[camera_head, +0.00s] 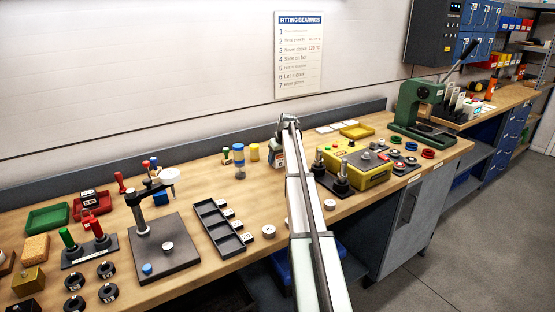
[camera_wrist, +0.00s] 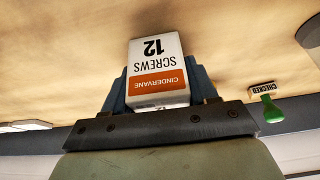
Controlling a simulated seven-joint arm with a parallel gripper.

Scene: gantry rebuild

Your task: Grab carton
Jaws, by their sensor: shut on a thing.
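The carton (camera_wrist: 158,65) is a small white box with an orange band, lettered "CINDERVANE SCREWS 12". The lettering reads upside down in the wrist view. My gripper (camera_wrist: 160,88) has one blue-grey finger on each side of the carton and is shut on it. The carton's lower end is hidden behind the dark palm bar. In the head view my arm reaches over the middle of the bench, and its links hide most of what is at its end.
A yellow machine (camera_head: 358,168) stands close right of my arm, with a green press (camera_head: 415,105) beyond. A dark compartment tray (camera_head: 220,228) and a stand (camera_head: 165,245) are nearer left.

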